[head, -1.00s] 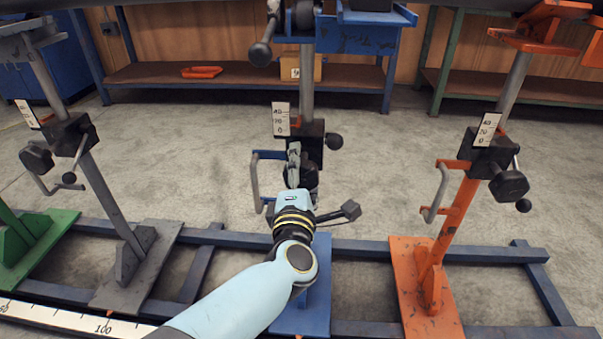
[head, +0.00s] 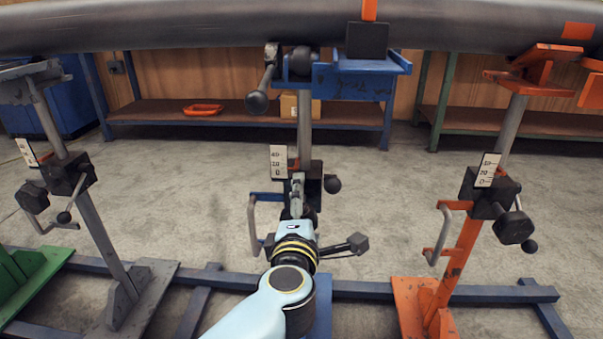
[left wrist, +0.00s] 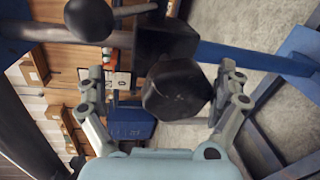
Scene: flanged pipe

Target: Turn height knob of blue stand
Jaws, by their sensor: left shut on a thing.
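The blue stand rises in the middle of the head view, with a dark clamp block (head: 313,180) on its grey post (head: 305,125). A white scale plate (head: 278,162) sits at the block's left side. My left gripper (head: 297,190) is in front of the block and hides most of the height knob there. In the left wrist view the black faceted knob (left wrist: 177,88) lies between the two fingers of my left gripper (left wrist: 165,80), which is shut on it. My right gripper is not in view.
A thick grey pipe (head: 200,25) runs across the top, above the blue support head (head: 345,65). An orange stand (head: 440,265) is at right and a grey stand (head: 100,220) at left. A blue-grey crank handle (head: 254,225) is just left of my gripper. Floor beyond is open.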

